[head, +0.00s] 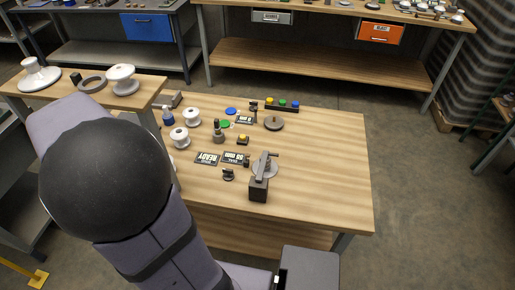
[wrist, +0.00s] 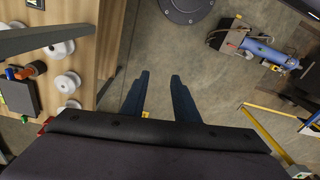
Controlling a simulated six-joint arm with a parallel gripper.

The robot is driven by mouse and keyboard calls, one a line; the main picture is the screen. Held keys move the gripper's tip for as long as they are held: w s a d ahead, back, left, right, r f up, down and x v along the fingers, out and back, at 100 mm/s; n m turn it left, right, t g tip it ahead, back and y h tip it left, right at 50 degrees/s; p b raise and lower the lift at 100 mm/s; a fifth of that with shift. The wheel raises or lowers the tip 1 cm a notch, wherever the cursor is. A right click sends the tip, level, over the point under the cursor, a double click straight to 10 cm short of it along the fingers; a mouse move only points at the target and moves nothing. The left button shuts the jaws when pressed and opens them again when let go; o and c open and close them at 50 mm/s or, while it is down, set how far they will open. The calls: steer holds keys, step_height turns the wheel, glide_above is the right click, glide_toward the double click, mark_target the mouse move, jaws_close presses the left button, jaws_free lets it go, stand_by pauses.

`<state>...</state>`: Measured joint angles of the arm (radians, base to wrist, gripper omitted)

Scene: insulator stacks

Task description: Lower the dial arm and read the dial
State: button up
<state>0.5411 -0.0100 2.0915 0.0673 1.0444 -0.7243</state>
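The dial device stands on the front part of the wooden table in the head view. It has a dark block (head: 259,189), a round grey plate (head: 272,171) and a narrow dial arm (head: 263,163) reaching over the plate. The dial's reading is too small to make out. Whether the arm touches anything below is unclear. My gripper (wrist: 159,76) shows in the wrist view with its two dark fingers apart, empty, above the floor beside a table. The fingers do not show in the head view, where my arm covers the left side.
Two black display cards (head: 207,158) (head: 234,157), a small dark knob piece (head: 228,175) and a yellow-button box (head: 243,140) lie left of the device. White insulators (head: 180,137) stand further left. The table's right side (head: 335,165) is clear.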

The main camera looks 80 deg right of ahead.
steer(key=s+d+r, duration=0.2)
steer(key=d, duration=0.5)
steer(key=s+d+r, duration=0.2)
steer(key=d, duration=0.4)
steer(key=m, duration=0.2)
glide_above(274, 154)
steer(key=shift+h, duration=0.4)
step_height(274, 154, down, 12)
steer(key=shift+p, duration=0.3)
steer(key=shift+f+p, duration=1.25)
steer(key=shift+f, duration=2.35)
jaws_close()
